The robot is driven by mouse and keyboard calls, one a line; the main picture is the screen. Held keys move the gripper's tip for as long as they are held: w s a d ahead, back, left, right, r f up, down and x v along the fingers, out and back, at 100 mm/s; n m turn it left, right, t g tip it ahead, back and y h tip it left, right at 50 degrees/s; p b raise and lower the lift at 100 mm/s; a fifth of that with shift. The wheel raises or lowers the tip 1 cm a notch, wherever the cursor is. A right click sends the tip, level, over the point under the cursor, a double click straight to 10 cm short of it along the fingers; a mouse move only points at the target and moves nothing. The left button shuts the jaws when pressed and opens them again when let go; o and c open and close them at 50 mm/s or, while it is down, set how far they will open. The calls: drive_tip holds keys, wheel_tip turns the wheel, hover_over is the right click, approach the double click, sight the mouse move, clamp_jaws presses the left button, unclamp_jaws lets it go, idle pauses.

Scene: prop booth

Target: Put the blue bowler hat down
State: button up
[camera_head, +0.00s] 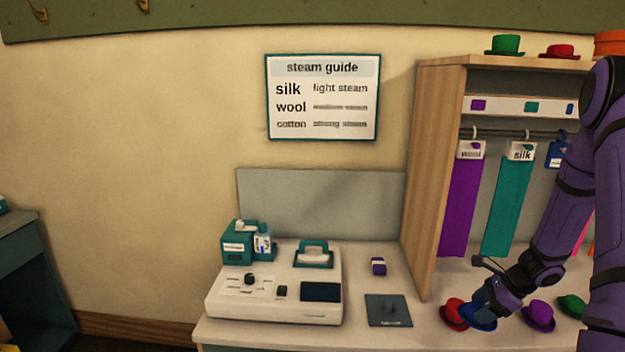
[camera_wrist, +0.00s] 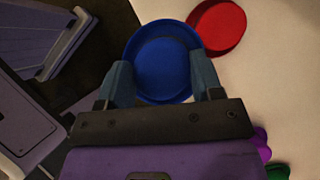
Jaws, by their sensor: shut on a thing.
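The blue bowler hat (camera_head: 476,316) is at the front edge of the counter in the head view, partly hidden by my gripper (camera_head: 487,301). In the wrist view the blue hat (camera_wrist: 163,62) sits between the two fingers of my gripper (camera_wrist: 164,82), which are shut on it. The fingers press on the hat's sides. A red hat (camera_wrist: 217,26) lies right beside it in the wrist view. I cannot tell whether the blue hat touches the counter.
A purple hat (camera_head: 538,315) and a green hat (camera_head: 572,305) stand to the right on the counter (camera_head: 365,261). A wooden rack (camera_head: 430,150) with hanging cloths rises behind. A steamer unit (camera_head: 275,285) and a dark pad (camera_head: 388,311) lie to the left.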

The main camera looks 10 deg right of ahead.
drive_tip(key=w+a+f+n+g, duration=0.1)
drive_tip(key=w+a+n+g, duration=0.4)
drive_tip(key=a+n, duration=0.6)
drive_tip(key=shift+g, duration=0.5)
drive_tip(key=w+a+n+g+h, duration=0.1)
drive_tip(key=a+n, duration=0.3)
drive_tip(key=w+a+f+n+g+h, duration=0.1)
drive_tip(key=w+a+n+h, duration=0.1)
drive_tip(key=a+n, duration=0.1)
drive_tip(key=w+a+n+g+h, duration=0.2)
drive_tip(key=a+n, duration=0.2)
drive_tip(key=n, duration=0.1)
drive_tip(key=shift+w+a+f+n, duration=0.15)
drive_tip(key=shift+w+a+n, duration=0.05)
drive_tip(key=shift+a+n, duration=0.15)
drive_tip(key=shift+w+a+n+h, duration=0.2)
drive_tip(key=shift+a+n+h, duration=0.1)
drive_tip(key=shift+a+n, duration=0.05)
drive_tip(key=shift+a, duration=0.1)
